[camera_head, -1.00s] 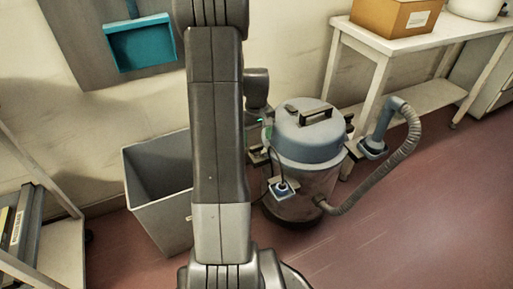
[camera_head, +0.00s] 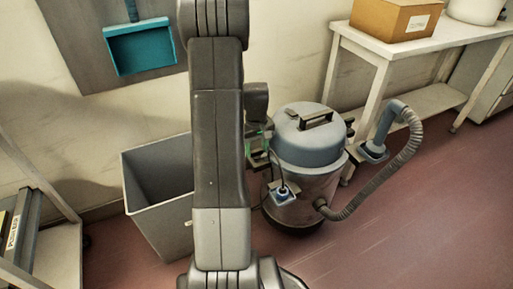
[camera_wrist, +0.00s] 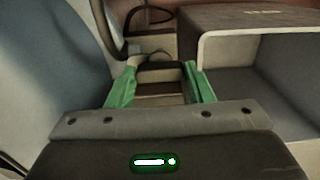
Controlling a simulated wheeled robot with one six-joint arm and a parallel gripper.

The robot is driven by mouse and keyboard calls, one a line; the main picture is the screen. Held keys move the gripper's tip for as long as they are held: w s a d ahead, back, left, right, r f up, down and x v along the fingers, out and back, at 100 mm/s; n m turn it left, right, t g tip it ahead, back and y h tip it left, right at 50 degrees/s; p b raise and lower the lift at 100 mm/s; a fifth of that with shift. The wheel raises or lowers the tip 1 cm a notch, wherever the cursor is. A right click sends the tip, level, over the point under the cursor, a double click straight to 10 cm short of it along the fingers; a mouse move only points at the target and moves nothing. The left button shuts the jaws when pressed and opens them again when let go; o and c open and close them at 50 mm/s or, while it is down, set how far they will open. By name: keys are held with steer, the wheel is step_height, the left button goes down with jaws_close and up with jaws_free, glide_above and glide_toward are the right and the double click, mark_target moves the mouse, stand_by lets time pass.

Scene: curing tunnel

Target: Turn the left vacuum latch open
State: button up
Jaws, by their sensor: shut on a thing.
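The vacuum (camera_head: 308,146) stands on the floor with a blue-grey lid and a black top handle. My gripper (camera_head: 265,143) is at its left side, mostly hidden behind my own arm in the head view. In the wrist view my gripper's green fingers (camera_wrist: 160,84) are on either side of a small dark piece, which looks like the left latch (camera_wrist: 160,72), and are shut on it. The vacuum's curved blue-grey side (camera_wrist: 50,70) fills the left of that view. The latch's exact angle cannot be told.
A grey bin (camera_head: 160,205) stands left of the vacuum. A ribbed hose (camera_head: 385,182) curves out at its right. A white table (camera_head: 400,48) with a cardboard box (camera_head: 395,18) stands at the back right. The floor in front at right is clear.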

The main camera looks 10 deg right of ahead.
steer(key=m+p, duration=0.2)
steer(key=m, duration=0.1)
steer(key=shift+r+m, duration=0.1)
steer(key=shift+m, duration=0.3)
steer(key=m+p, duration=0.2)
steer(key=m, duration=0.3)
steer(key=m+p, duration=0.1)
steer(key=m, duration=0.4)
steer(key=shift+m+p, duration=0.45)
steer(key=shift+m, duration=1.65)
steer(key=o, duration=1)
